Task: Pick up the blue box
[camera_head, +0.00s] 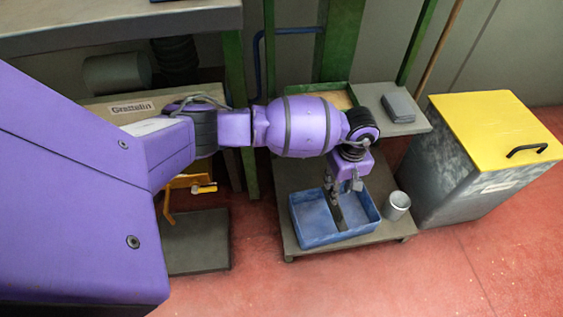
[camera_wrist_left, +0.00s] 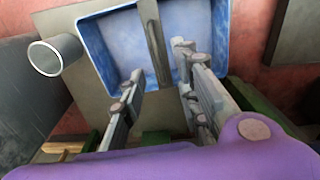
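The blue box (camera_head: 345,234) is an open tray on a low grey platform (camera_head: 400,229). A dark upright strip stands across its inside. In the left wrist view the box (camera_wrist_left: 97,45) fills the upper middle, with the dark strip (camera_wrist_left: 156,45) running down it. My left gripper (camera_head: 335,200) points down over the box from its far side. In the left wrist view its two fingers (camera_wrist_left: 160,65) are apart, near the lower edge of the box, with nothing visibly clamped. I cannot tell whether they touch the box wall. My right gripper is out of view.
A metal cup (camera_head: 397,206) stands close to the right of the box; it also shows in the left wrist view (camera_wrist_left: 46,57). A grey bin with a yellow lid (camera_head: 490,115) stands further right. A shelf with a grey block (camera_head: 399,107) lies behind. Red floor in front is clear.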

